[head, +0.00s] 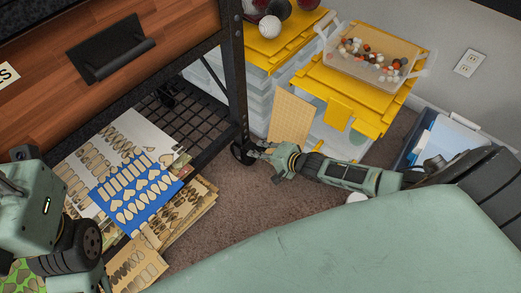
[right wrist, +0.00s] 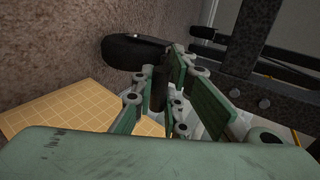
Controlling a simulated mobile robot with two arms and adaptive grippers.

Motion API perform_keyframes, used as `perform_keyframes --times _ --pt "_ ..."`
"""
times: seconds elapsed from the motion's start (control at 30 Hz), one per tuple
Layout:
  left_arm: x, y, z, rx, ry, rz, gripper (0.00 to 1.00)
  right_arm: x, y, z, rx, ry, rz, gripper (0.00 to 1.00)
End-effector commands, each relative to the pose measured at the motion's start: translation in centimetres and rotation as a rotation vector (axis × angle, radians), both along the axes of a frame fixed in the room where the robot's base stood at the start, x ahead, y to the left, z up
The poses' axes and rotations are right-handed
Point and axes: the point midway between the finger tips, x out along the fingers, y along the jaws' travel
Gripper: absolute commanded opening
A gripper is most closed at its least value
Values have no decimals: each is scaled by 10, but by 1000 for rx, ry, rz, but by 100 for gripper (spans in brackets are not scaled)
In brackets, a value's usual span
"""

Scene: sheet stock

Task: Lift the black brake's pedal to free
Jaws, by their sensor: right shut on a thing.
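The rack's black caster (head: 241,152) stands on the carpet at the foot of the near post. In the right wrist view its dark wheel (right wrist: 133,51) shows just beyond my fingertips. The black brake's pedal (right wrist: 159,92) appears as a dark piece between the fingers; its exact angle is hard to tell. My right gripper (head: 262,150) reaches in from the right, low over the floor, and is shut on the pedal; its fingers also show in the wrist view (right wrist: 162,78). My left arm shows at the left edge of the head view, its gripper out of sight.
The rack's black post (head: 233,75) rises beside the caster. A tan gridded board (head: 290,117) leans behind my right gripper. Yellow-lidded bins (head: 345,95) stand at the back. Sheets with cut-out shapes (head: 135,188) lie at left. Bare carpet (head: 235,215) lies in front.

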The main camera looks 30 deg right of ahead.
Motion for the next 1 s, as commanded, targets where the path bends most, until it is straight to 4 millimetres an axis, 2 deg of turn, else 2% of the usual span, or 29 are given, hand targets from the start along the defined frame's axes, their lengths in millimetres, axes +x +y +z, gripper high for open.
perform_keyframes --times 0.37,0.4,0.6,1.0 --pt "0 0 -1 0 3 -1 32 -2 0 -2 2 9 -3 0" --pt "0 0 -1 0 4 -1 32 -2 0 -2 2 8 -3 15" --pt "0 0 -1 0 4 -1 32 -1 0 -1 2 5 -2 32" --pt "-1 0 0 0 -1 0 32 -4 -1 2 2 3 -2 32"
